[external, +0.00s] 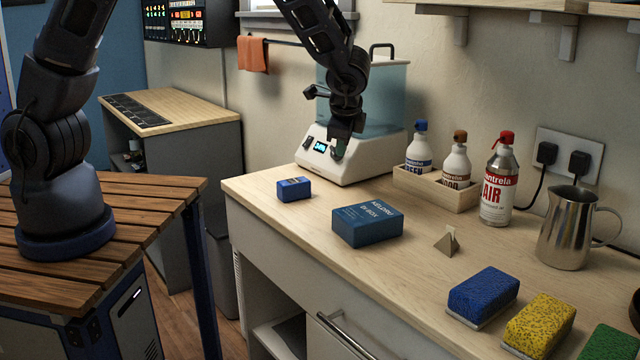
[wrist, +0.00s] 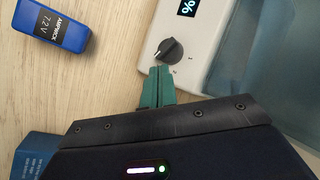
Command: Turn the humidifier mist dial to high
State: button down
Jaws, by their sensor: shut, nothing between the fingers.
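The humidifier (external: 368,160) has a white base, a lit display and a blue-tinted clear tank, and stands at the back left of the counter. Its round dark mist dial (wrist: 171,51) sits below the display (wrist: 187,7) in the wrist view, with small marks at its right. I cannot clearly read its setting. My gripper (external: 338,150) is in front of the humidifier's front panel and hides the dial in the external view. In the wrist view its teal fingers (wrist: 160,72) are shut and empty, with their tips beside the dial's lower edge. I cannot tell whether they touch it.
A small blue battery box (external: 293,188) and a larger blue box (external: 367,222) lie on the counter before the humidifier. A wooden caddy (external: 434,191) with bottles stands right of it. A red-capped spray can (external: 498,185), metal pitcher (external: 566,228) and sponges are farther right.

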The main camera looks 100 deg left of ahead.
jog(key=shift+r, duration=0.3)
jog(key=shift+w+r, duration=0.2)
jog(key=w+d+r, duration=0.3)
jog(key=d+r, duration=0.4)
jog(key=d, duration=0.2)
jog(key=s+d+r+t+h, duration=0.2)
jog(key=s+d+r, duration=0.5)
jog(key=r, duration=0.2)
jog(key=s+d+r+t+h, duration=0.1)
jog(key=s+d+r, duration=0.2)
jog(key=s+d, duration=0.2)
jog(key=s+d+r+n+t+h, duration=0.1)
jog(key=s+d+r, duration=0.2)
jog(key=s, duration=0.8)
jog(key=s+d+r+t+h, duration=0.1)
jog(key=s+d+r, duration=0.2)
jog(key=s+d, duration=0.4)
jog(key=shift+s+d+r+t+h, duration=0.3)
jog(key=shift+s+t, duration=0.1)
jog(key=shift+s, duration=0.35)
